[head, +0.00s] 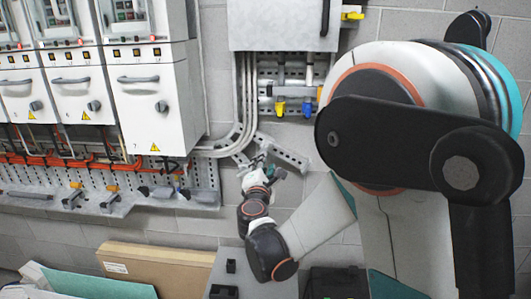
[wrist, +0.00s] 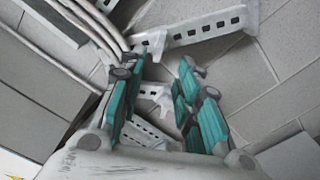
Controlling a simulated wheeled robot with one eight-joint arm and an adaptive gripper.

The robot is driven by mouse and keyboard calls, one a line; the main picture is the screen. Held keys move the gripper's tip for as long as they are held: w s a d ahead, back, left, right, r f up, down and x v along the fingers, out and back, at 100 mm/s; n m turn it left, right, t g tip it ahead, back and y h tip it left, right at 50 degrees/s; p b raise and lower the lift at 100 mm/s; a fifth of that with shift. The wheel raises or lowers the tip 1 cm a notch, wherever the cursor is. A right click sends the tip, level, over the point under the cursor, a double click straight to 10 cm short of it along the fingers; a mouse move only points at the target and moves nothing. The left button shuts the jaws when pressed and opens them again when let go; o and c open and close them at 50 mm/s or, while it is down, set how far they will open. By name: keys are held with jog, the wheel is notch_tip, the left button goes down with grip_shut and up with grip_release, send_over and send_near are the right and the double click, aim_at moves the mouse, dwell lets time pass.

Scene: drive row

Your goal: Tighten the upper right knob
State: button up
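Dark rotary knobs sit on the grey drive cabinets at the left of the head view: a right one (head: 162,106), a middle one (head: 94,105) and a left one (head: 36,105). I cannot tell which knob the task names. On the wall rail right of the cabinets are a yellow handle (head: 279,107) and a blue handle (head: 308,107). My gripper (head: 262,172) is below these handles and right of the cabinets, apart from the knobs. In the wrist view its teal fingers (wrist: 163,64) are spread with nothing between them. No knob shows clearly there.
A perforated metal bracket (head: 284,155) lies close behind my gripper; it also shows in the wrist view (wrist: 205,25). Grey conduits (head: 243,110) run down beside the cabinets. A lower rail (head: 205,185) juts out at left.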

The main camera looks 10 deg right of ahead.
aim_at(267, 150)
jog(key=b+x, duration=0.2)
jog(key=x, duration=0.8)
jog(key=shift+w+d, duration=0.15)
jog(key=shift+w, duration=0.25)
grip_shut()
